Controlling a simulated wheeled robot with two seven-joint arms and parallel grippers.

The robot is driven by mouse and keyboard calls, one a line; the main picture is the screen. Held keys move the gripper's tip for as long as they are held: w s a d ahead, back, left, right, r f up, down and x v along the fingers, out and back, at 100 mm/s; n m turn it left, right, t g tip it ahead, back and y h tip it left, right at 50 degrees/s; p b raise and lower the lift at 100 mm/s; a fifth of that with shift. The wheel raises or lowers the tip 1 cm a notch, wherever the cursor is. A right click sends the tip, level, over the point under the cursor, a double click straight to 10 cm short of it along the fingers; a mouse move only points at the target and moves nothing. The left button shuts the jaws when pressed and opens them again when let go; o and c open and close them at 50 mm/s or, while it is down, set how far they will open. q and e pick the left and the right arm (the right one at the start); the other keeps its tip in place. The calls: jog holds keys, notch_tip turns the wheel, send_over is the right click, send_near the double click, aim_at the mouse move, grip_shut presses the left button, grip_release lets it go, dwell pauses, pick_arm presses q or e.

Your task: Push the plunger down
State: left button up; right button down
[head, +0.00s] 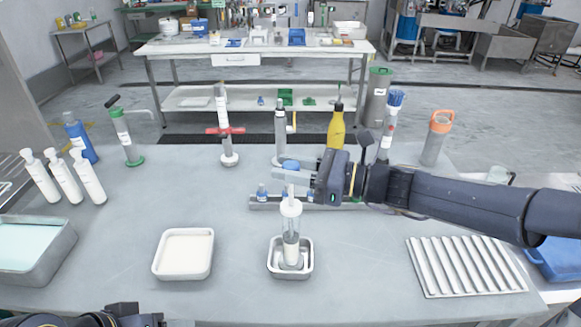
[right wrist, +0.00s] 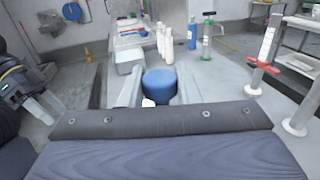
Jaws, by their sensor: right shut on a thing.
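A clear cylinder (head: 291,225) with a white collar stands upright in a small metal tray (head: 272,270). A pale plunger rod (head: 291,192) rises from its top. My right gripper (head: 290,172) is above the cylinder, shut on a blue knob (head: 291,164) that appears to top the plunger. In the right wrist view the blue knob (right wrist: 160,85) sits between the two pale fingers. My left gripper (right wrist: 42,106) shows at the left of that view, its fingers apart and empty. In the head view only part of my left arm shows at the bottom edge.
A white tray (head: 183,276) lies left of the cylinder and a ribbed metal tray (head: 466,266) to the right. White bottles (head: 62,175), a green-based pump (head: 126,140) and a yellow bottle (head: 336,127) stand farther back.

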aim_at(292, 205)
notch_tip(292, 205, down, 7)
jog(key=b, duration=0.5)
jog(key=shift+s+d, duration=0.1)
jog(key=c, duration=1.1)
grip_release()
jog(key=shift+o, duration=0.2)
jog(key=shift+r, duration=0.1)
jog(key=v, duration=0.7)
jog(key=shift+d, duration=0.35)
